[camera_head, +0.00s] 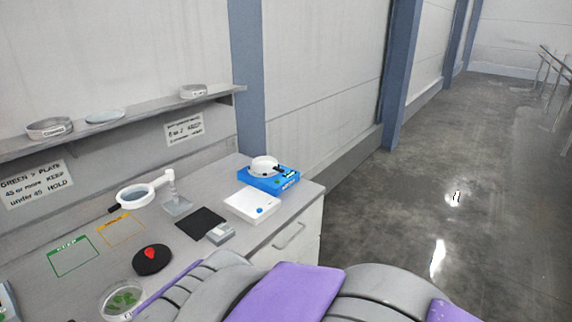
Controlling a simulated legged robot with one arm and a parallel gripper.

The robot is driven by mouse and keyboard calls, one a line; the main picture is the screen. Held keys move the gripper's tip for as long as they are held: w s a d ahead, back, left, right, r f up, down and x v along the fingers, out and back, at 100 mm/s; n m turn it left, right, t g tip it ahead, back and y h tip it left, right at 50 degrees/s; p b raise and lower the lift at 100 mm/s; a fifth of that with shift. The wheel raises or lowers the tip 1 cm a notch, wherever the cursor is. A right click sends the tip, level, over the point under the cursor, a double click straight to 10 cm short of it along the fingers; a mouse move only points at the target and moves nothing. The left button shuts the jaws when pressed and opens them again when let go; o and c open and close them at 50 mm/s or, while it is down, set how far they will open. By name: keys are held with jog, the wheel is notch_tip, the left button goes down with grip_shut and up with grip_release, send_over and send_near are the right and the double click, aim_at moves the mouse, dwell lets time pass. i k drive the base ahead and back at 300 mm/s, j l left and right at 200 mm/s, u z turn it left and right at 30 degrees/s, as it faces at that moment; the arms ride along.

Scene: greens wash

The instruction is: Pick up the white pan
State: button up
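My arm's grey and purple links fill the bottom of the view. My gripper's fingertips are not in view, so nothing shows between them and the pan.
A shelf (150,107) holds dishes.

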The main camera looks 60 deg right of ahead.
aim_at(261, 164)
jog(key=z, duration=1.6)
jog(key=u, duration=0.4)
jog(key=i+l+u, duration=0.4)
jog(key=l+u, duration=0.2)
jog(key=i+l+u, duration=0.1)
jog(key=l+u, duration=0.2)
jog(key=i+l+u, duration=0.1)
jog(key=l+u, duration=0.2)
jog(key=l, duration=0.2)
jog(key=i+l, duration=0.1)
jog(key=l, duration=0.65)
jog(key=i+l+u, duration=0.1)
jog(key=l, duration=0.7)
jog(key=i+l+u, duration=0.1)
jog(key=l, duration=0.65)
jog(key=i+l, duration=0.1)
jog(key=l, duration=0.7)
